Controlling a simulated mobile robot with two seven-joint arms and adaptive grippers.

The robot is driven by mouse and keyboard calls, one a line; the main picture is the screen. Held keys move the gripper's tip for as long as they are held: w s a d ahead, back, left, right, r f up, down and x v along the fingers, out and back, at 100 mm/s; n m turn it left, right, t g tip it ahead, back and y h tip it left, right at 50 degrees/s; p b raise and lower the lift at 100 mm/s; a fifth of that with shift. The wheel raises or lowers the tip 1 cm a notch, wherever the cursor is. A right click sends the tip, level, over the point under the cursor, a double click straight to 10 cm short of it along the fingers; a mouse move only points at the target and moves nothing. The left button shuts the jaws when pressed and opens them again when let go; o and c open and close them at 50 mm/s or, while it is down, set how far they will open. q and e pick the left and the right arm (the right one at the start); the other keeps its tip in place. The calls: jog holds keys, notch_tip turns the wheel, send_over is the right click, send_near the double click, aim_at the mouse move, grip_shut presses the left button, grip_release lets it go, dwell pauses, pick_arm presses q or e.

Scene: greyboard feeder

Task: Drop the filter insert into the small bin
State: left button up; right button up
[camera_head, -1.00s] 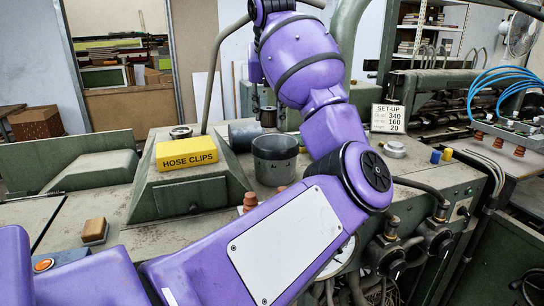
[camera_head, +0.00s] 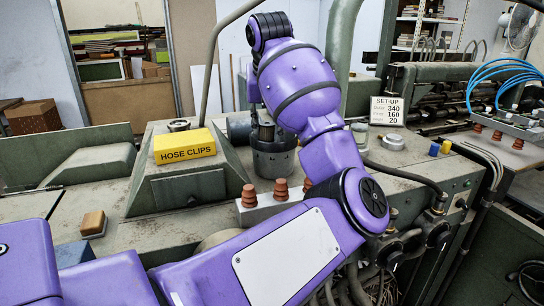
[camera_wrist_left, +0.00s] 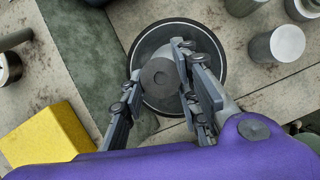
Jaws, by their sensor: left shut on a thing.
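The small bin (camera_head: 273,163) is a dark grey round tub on the machine top, behind my left arm. It shows from above as a dark ring in the left wrist view (camera_wrist_left: 148,47). My left gripper (camera_head: 264,132) points down at the bin's mouth. It is shut on the filter insert (camera_wrist_left: 160,77), a grey round piece with a small dark centre, seen end-on between the fingers. In the wrist view the insert lies over the bin's opening. I cannot tell how far its lower end reaches inside. My right gripper is not in view.
A yellow HOSE CLIPS box (camera_head: 184,146) sits on a raised housing left of the bin. Orange-brown suction cups (camera_head: 281,190) stand in front of the bin. A SET-UP sign (camera_head: 389,110) and a metal knob (camera_head: 393,142) are to the right. Metal cylinders (camera_wrist_left: 277,45) stand beside the bin.

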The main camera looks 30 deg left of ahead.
pick_arm(q)
jog(key=o, duration=1.1)
jog(key=v, duration=1.2)
